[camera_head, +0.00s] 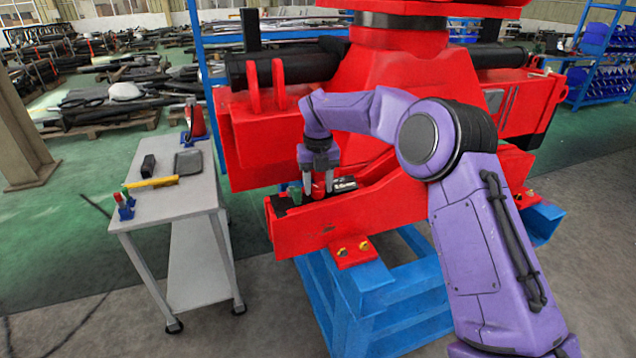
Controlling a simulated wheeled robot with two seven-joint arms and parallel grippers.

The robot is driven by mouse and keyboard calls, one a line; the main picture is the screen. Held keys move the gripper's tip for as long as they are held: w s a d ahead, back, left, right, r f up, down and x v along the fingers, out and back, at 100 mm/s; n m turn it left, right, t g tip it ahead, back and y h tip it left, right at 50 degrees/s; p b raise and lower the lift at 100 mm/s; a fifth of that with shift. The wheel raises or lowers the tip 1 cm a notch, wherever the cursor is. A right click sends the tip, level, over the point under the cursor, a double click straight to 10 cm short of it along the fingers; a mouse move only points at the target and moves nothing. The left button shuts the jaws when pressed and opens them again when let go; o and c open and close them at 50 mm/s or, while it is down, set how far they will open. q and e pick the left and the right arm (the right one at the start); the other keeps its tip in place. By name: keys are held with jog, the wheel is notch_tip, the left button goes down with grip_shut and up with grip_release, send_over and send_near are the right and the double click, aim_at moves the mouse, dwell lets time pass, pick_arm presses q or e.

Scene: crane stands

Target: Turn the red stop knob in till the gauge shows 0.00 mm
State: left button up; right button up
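My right gripper (319,182) points down at the red crane frame, at the end of the purple arm that comes in from the right. Its two fingers stand either side of a small red piece, which looks like the red stop knob (319,189). Whether the fingers press on it is too small to tell. A dark block with a light top (344,184) sits just right of the fingers; whether it is the gauge, and any reading, cannot be made out. A small green part (295,190) is just left of them. My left gripper is not in view.
The red crane part (330,222) rests on a blue stand (375,300). A grey trolley (170,202) at the left carries a yellow tool (152,182), a black block (148,165) and small red and green pieces. Green floor lies behind the trolley.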

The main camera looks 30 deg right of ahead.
jog(key=c, duration=0.5)
jog(key=shift+c, duration=0.2)
